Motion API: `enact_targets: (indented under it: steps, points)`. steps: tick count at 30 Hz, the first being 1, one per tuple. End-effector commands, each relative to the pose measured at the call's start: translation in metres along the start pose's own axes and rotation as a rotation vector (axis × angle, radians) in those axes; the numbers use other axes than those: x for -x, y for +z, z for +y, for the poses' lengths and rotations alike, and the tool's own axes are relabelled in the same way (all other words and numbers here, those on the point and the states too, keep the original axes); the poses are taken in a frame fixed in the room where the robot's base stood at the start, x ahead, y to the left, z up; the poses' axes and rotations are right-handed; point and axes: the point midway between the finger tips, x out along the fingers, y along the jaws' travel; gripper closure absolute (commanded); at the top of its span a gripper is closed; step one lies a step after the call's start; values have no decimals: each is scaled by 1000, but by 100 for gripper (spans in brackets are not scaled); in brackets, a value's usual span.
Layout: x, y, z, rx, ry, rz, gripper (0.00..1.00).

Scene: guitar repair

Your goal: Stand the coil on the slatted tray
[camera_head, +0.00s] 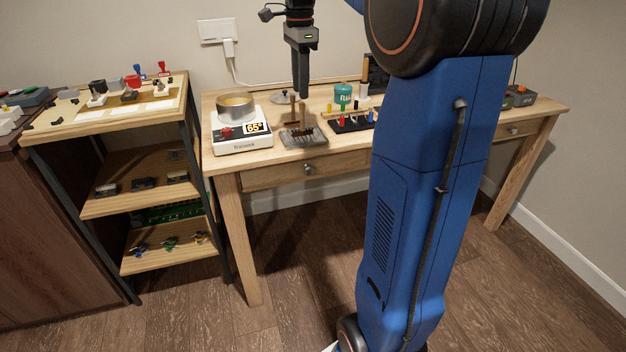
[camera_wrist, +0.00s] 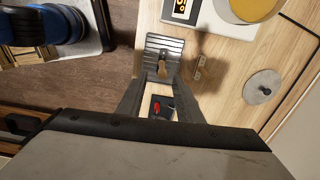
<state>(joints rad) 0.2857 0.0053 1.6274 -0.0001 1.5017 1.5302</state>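The slatted tray (camera_head: 309,141) is a dark grey ribbed block near the front edge of the desk. It also shows in the wrist view (camera_wrist: 165,43). A narrow brown upright piece (camera_head: 302,114), apparently the coil, stands on it. In the wrist view this coil (camera_wrist: 162,65) shows at the tray's near part, between the fingertips in the picture. My gripper (camera_head: 300,94) points down just above it. The fingers are apart in the wrist view (camera_wrist: 161,78), with no contact with the coil visible. The coil's foot is too small to judge.
A white scale (camera_head: 241,144) with a round metal pot (camera_head: 236,107) stands left of the tray. A second brown upright piece (camera_head: 293,106) stands behind the tray. A black tool stand (camera_head: 350,126) is close on the right. A metal disc (camera_wrist: 262,87) lies further back.

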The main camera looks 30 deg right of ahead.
Motion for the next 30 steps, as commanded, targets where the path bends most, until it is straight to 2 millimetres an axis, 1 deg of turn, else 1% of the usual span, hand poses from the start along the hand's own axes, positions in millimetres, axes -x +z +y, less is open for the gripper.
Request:
enact_targets:
  steps: [5, 8, 12, 14, 18, 23, 27, 30]
  points:
    - [-3, 19, 42, 200, -47, 5, 67]
    - [-9, 31, 73, 364, -84, 14, 67]
    - [-23, 46, 117, 591, -133, 32, 67]
    - [-30, 51, 135, 688, -154, 43, 67]
    - [-51, 61, 178, 914, -202, 73, 67]
    - [-79, 69, 226, 1169, -256, 120, 67]
    - [-109, 73, 265, 1390, -300, 169, 67]
    - [-130, 75, 289, 1535, -327, 208, 67]
